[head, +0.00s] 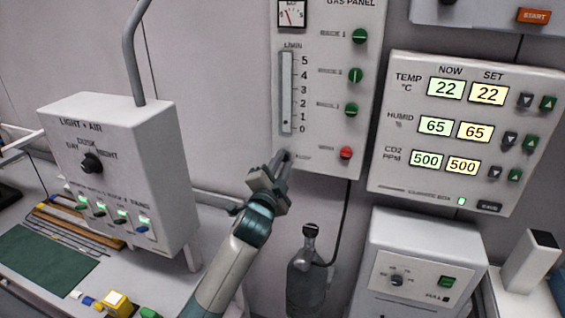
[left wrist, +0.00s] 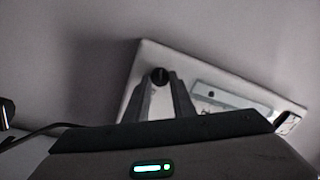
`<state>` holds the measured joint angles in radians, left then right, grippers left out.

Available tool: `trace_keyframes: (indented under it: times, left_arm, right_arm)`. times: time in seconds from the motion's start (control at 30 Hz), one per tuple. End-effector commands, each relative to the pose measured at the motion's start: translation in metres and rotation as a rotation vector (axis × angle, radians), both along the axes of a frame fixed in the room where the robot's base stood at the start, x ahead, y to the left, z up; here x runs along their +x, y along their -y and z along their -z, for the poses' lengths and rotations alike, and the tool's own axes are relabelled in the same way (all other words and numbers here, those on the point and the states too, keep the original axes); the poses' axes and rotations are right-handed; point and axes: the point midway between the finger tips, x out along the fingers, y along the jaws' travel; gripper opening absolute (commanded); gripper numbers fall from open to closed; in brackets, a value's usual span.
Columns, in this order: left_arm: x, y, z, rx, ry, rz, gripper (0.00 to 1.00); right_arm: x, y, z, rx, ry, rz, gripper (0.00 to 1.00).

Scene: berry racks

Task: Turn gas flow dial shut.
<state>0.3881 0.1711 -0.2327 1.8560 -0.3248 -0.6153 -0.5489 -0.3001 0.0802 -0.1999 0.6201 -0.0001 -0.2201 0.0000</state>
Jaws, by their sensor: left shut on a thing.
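The gas panel (head: 325,100) hangs on the wall at the top middle of the head view. Its upright flow tube (head: 287,90) is marked 0 to 5, and a small dark float sits near 0. My left gripper (head: 281,160) reaches up to the panel's lower left, below the tube. In the left wrist view my left gripper (left wrist: 161,86) has its two fingers on either side of the round black flow dial (left wrist: 160,75) and is shut on it. In the head view the fingers mostly hide the dial. My right gripper is in neither view.
Green knobs (head: 354,75) and a red knob (head: 346,153) are on the panel right of my gripper. The light and air box (head: 120,150) stands at left. A grey bottle (head: 306,280) with a hose stands below. A climate panel (head: 460,130) is at right.

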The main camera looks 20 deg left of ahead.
Motion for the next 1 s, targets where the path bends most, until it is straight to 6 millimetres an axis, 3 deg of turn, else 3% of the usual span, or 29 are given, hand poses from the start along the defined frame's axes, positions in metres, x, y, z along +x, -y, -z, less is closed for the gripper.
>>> trace_keyframes:
  times: [0.5, 1.0]
  left_arm:
    - [0.0, 0.0, -0.002, -0.379, -0.015, -0.002, 0.0]
    - [0.0, 0.0, -0.001, -0.438, -0.016, 0.0, 0.0]
  right_arm:
    - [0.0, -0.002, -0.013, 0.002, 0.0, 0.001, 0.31]
    - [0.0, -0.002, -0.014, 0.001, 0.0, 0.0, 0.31]
